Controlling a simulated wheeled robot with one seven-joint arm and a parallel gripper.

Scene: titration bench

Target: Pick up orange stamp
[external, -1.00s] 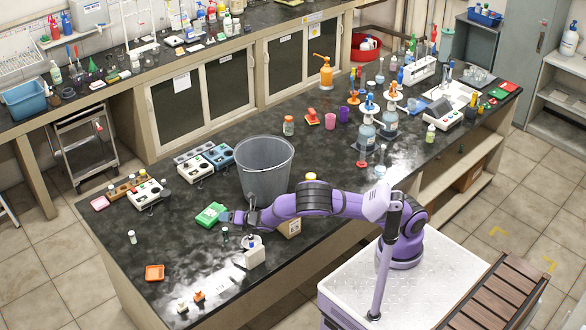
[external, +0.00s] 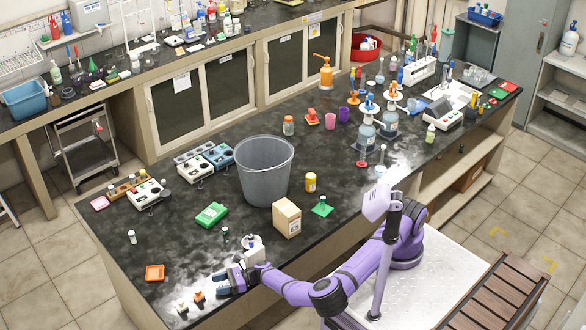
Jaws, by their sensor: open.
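A small orange stamp-like piece (external: 198,297) stands near the front edge of the bench, at the lower left of the external view. My gripper (external: 217,284) is open, low over the bench, just to the right of this piece. I see no clear contact between them, and the finger gap is too small to make out well.
A small white piece (external: 182,307) stands left of the orange one. An orange tray (external: 154,273) lies behind them. A white bottle (external: 254,251) stands close to my gripper. A cardboard box (external: 287,218) and grey bin (external: 264,170) are farther back.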

